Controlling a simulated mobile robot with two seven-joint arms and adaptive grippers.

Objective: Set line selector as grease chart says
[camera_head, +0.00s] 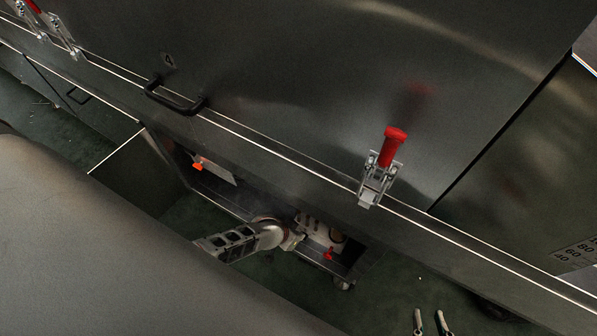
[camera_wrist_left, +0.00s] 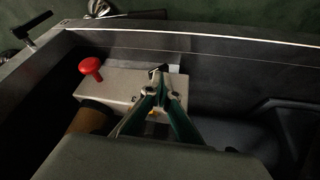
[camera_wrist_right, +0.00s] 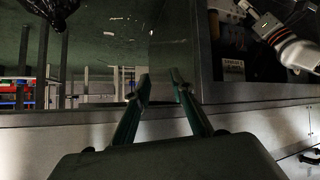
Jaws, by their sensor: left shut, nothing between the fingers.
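A pale grey box (camera_wrist_left: 120,88) with a red knob (camera_wrist_left: 90,67) sits in a dark tray in the left wrist view. A small dark-tipped lever or pin stands at its right part, at the fingertips; dark marks on the box are too small to read. My left gripper (camera_wrist_left: 159,74) is shut with its tips at this small part; contact is unclear. In the head view the box (camera_head: 309,226) and red knob (camera_head: 328,254) show beside my left arm. My right gripper (camera_head: 429,314) is open and empty, also in the right wrist view (camera_wrist_right: 158,82). No readable grease chart shows.
The tray (camera_head: 235,205) is in the low bay under a dark machine panel. A red-handled clamp (camera_head: 392,147) and a black handle (camera_head: 174,99) are above. A pale sheet (camera_head: 217,171) with an orange item is in the bay. A label (camera_wrist_right: 232,68) shows in the right wrist view.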

